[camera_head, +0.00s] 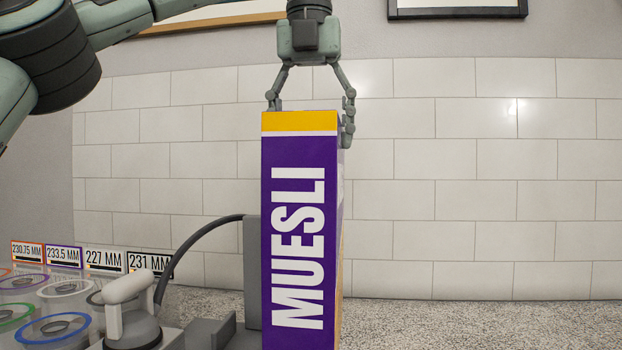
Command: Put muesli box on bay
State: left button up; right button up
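The purple muesli box (297,235) stands upright in the middle of the view, with a yellow and white band at its top. Its bottom is cut off by the lower edge. My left gripper (310,112) points down from above, with its fingers on either side of the box's top. The right finger shows against the box's right side; the left fingertip is partly hidden behind the box. My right gripper is not in view. No bay can be clearly made out.
A grey device (131,325) with a pale handle and a dark curved cable stands left of the box. Clear containers with coloured rings (52,328) and millimetre cards (103,261) are farther left. The speckled counter (480,325) at right is clear; a tiled wall (480,190) is behind.

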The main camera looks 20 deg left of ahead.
pick_arm(q)
jog(key=shift+f, duration=2.95)
jog(key=o, duration=1.9)
jog(key=shift+c, duration=0.2)
